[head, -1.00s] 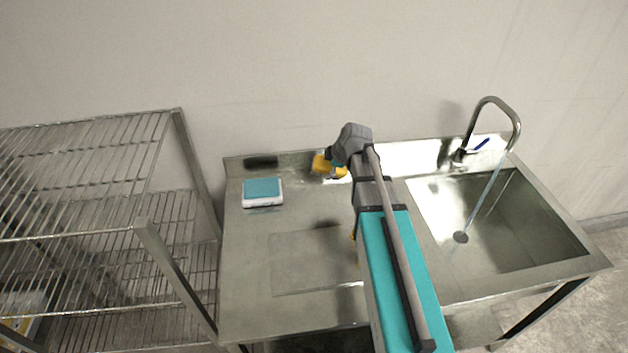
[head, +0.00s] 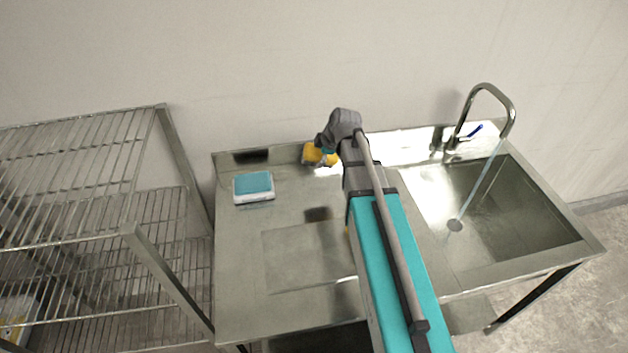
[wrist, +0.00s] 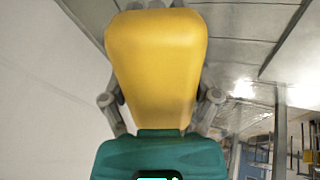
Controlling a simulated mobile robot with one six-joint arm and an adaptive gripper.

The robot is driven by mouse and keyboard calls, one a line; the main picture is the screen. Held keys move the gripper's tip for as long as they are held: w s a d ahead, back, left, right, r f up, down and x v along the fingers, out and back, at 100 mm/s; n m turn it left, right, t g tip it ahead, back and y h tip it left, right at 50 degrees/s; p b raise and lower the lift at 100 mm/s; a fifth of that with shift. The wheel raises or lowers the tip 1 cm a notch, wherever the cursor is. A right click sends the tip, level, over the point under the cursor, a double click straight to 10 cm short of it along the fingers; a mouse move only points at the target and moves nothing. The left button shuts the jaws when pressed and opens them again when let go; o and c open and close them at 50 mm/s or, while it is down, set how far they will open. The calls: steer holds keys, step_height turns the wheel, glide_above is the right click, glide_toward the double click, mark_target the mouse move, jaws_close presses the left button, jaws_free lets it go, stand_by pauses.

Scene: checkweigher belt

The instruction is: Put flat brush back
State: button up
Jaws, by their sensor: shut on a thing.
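My gripper (head: 322,158) is low over the back of the steel worktop, close to the upright backsplash. A yellow thing (wrist: 157,65), which I take to be the flat brush, fills the middle of the wrist view between the grey finger links; my gripper is shut on it. It also shows in the head view (head: 311,154) at the end of my arm. Its bristles and the fingertips' contact are hidden. I cannot tell whether it touches the worktop.
A blue-topped white block (head: 253,186) lies on the worktop's (head: 245,275) back left. A sink (head: 500,215) with a running tap (head: 490,88) is on the right. A wire shelf rack (head: 75,235) stands at the left. The worktop's front left is clear.

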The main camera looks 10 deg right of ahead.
steer(key=s+g+h, duration=0.1)
steer(key=s, duration=0.2)
steer(key=s+n+g+h+p, duration=0.1)
steer(key=s+g, duration=0.1)
steer(key=s, duration=0.1)
steer(key=s+g+h+p, duration=0.1)
steer(key=s, duration=0.2)
steer(key=shift+d+r+n, duration=0.2)
steer(key=shift+d+n, duration=0.1)
steer(key=shift+n, duration=0.1)
steer(key=shift+w+f, duration=0.1)
steer(key=w+f+b, duration=0.1)
steer(key=w, duration=0.2)
steer(key=w+f+b, duration=0.2)
steer(key=w, duration=0.1)
steer(key=w+f+b, duration=0.1)
steer(key=w, duration=0.2)
steer(key=shift+w+a+f, duration=0.2)
steer(key=shift+w+a, duration=0.05)
steer(key=shift+a, duration=0.1)
steer(key=b, duration=0.5)
glide_above(315, 180)
steer(key=f, duration=0.4)
steer(key=shift+s+d+f, duration=0.1)
steer(key=shift+s+f, duration=0.15)
steer(key=shift+s, duration=0.15)
steer(key=shift+f, duration=0.1)
